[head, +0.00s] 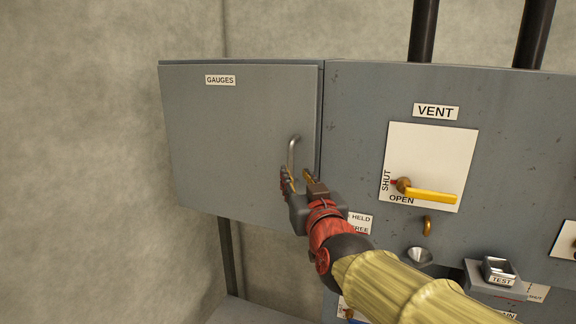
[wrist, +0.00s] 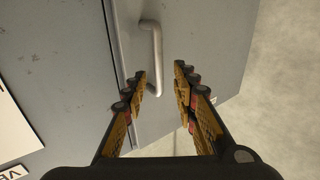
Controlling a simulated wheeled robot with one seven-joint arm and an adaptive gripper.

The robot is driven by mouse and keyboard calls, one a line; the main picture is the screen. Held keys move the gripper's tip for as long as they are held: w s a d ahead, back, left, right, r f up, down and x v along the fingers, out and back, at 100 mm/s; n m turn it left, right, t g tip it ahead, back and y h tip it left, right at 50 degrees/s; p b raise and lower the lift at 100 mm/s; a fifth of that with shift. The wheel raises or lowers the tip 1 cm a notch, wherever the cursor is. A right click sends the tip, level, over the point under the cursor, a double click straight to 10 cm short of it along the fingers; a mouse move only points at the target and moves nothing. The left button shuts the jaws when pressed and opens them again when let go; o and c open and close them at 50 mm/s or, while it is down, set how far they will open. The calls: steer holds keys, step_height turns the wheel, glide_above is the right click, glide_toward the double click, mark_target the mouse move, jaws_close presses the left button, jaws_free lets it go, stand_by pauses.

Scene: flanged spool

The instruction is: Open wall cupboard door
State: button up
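The grey cupboard door (head: 235,130), labelled GAUGES, appears closed, with a narrow dark seam along its right edge. A bent metal bar handle (head: 291,156) stands upright near that edge. My gripper (head: 297,180) is at the lower part of the handle, with its fingers apart. In the wrist view, my gripper (wrist: 161,72) is open, and the lower part of the handle (wrist: 154,50) shows between the two yellow-black fingers, nearer the left one. I cannot tell whether a finger touches it. The door (wrist: 205,35) also fills much of the wrist view.
A grey panel (head: 355,110) adjoins the door on the right. It carries a VENT plate with a yellow lever (head: 432,196), a hook (head: 428,226) and a TEST box (head: 499,272) lower down. Bare wall (head: 90,150) and open space lie left of the cupboard.

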mark_target(291, 167)
steer(key=p+x, duration=0.2)
steer(key=x, duration=0.5)
steer(key=shift+w, duration=0.3)
steer(key=shift+f, duration=0.1)
steer(key=c, duration=0.3)
steer(key=c, duration=0.4)
jaws_close()
